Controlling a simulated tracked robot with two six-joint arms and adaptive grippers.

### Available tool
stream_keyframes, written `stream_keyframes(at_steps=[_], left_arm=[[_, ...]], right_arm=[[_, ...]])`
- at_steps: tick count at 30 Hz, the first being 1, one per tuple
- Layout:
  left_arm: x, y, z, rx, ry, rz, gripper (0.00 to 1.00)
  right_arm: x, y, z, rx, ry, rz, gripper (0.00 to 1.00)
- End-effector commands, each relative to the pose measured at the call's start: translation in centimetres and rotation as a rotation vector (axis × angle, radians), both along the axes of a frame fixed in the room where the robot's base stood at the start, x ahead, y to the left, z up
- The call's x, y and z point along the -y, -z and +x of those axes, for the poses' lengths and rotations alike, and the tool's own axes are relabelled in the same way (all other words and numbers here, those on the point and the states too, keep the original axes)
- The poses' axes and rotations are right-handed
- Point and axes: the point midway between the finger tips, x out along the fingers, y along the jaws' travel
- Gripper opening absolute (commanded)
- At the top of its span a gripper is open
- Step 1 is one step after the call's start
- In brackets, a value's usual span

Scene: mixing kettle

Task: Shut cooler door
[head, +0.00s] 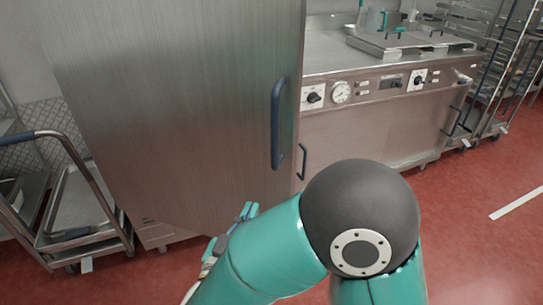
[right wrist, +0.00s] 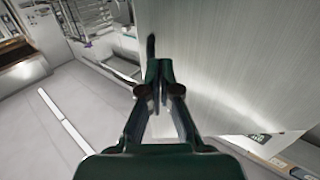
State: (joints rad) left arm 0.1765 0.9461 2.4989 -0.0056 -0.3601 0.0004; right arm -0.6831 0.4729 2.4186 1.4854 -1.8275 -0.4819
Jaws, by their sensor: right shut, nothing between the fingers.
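The cooler door (head: 180,110) is a tall brushed-steel panel filling the left and middle of the head view. Its dark vertical handle (head: 278,122) is near its right edge. I cannot tell how far the door stands open. My right gripper (head: 246,212) is low in front of the door, below and left of the handle, mostly hidden behind my teal arm. In the right wrist view the gripper (right wrist: 158,72) is shut and empty, beside the steel door panel (right wrist: 235,60). Whether it touches the panel is unclear. My left gripper is not in view.
A steel cooking unit with knobs (head: 385,100) stands right of the door. A steel trolley (head: 80,205) stands close on the left, and wheeled racks (head: 490,70) at the far right. The red floor (head: 470,180) at the right is clear.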

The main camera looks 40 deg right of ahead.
Motion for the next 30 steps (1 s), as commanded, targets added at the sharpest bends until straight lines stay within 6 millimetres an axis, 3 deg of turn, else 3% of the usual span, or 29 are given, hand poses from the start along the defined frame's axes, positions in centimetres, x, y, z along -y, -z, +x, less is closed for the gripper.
stream_keyframes(at_steps=[5, 21, 30], left_arm=[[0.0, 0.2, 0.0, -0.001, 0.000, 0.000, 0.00], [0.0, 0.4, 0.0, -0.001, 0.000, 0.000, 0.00], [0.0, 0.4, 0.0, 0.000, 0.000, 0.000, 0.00]], right_arm=[[1.6, -0.1, 0.9, 0.003, 0.013, -0.002, 0.00], [9.5, 0.0, 7.1, 0.003, 0.010, -0.002, 0.00], [10.8, -0.1, 8.3, 0.002, 0.005, -0.002, 0.00]])
